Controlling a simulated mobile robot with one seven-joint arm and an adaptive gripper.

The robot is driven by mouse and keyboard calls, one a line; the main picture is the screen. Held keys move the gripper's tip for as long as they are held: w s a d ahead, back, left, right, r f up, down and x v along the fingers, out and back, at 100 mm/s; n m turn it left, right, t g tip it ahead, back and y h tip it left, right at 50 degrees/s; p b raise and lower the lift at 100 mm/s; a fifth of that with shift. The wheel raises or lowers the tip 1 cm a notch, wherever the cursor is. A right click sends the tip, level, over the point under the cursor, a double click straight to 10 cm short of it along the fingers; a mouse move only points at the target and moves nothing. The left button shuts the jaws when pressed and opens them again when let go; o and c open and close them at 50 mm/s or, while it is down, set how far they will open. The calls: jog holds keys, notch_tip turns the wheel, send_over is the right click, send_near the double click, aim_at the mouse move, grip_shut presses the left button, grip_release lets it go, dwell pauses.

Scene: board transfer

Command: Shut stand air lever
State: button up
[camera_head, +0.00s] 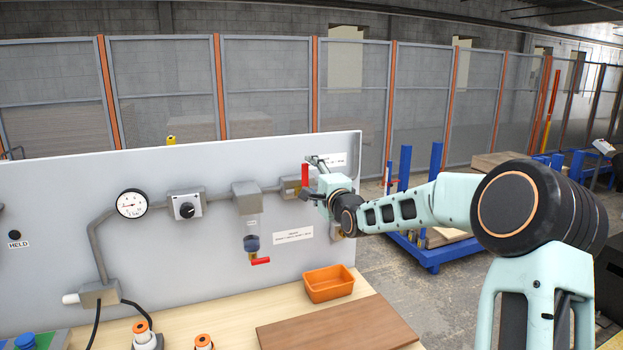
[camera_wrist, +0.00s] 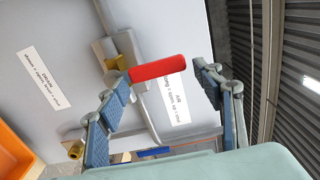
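The air lever (camera_head: 305,174) is a red handle standing upright near the right end of the grey panel. In the wrist view the red handle (camera_wrist: 158,68) lies between my fingertips, in front of its brass valve and beside a white label reading AIR (camera_wrist: 176,99).
A second red lever (camera_head: 261,260) is on the drain valve, lower left of my gripper. A gauge (camera_head: 132,203) and a black knob (camera_head: 186,210) sit further left. An orange bin (camera_head: 328,284) and a brown board (camera_head: 338,326) lie on the bench below.

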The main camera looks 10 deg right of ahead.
jog(key=shift+o, duration=0.4)
jog(key=v, duration=1.2)
